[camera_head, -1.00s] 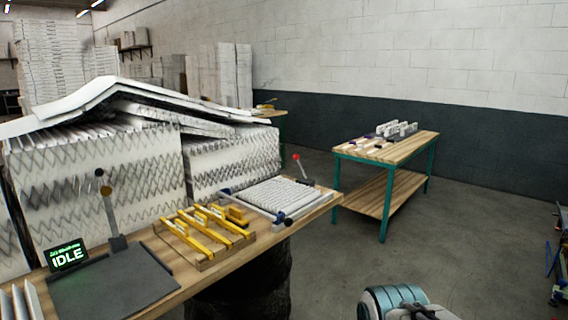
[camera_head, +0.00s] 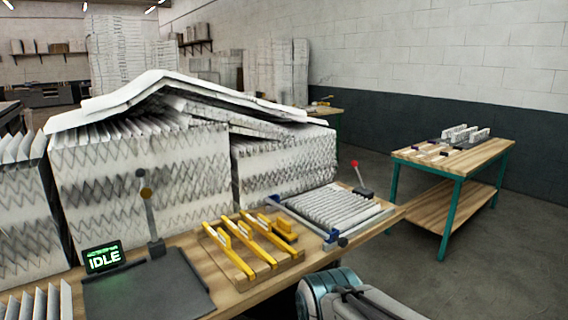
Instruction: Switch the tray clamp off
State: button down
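A tray (camera_head: 392,212) holding a white pleated filter lies at the right end of the near workbench (camera_head: 225,306). Blue clamp pieces (camera_head: 331,236) sit at its corners. A lever with a red knob (camera_head: 354,163) stands upright on a dark base (camera_head: 363,192) just behind the tray's right side. A second lever with a dark knob (camera_head: 140,173) and a brass-coloured part stands behind a dark grey plate (camera_head: 148,293) on the left. Part of my arm shows at the bottom middle, in front of the bench. My gripper is not in view.
A small screen (camera_head: 103,257) reads IDLE. Yellow tools (camera_head: 262,243) lie in a wooden rack between plate and tray. Large pleated filter stacks (camera_head: 140,185) crowd the bench's back. A green-legged table (camera_head: 441,205) stands to the right, with clear floor before it.

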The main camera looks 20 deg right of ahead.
aim_at(354, 162)
jog(key=i, duration=0.8)
jog(key=z, duration=0.75)
jog(key=i, duration=0.45)
jog(key=z, duration=0.3)
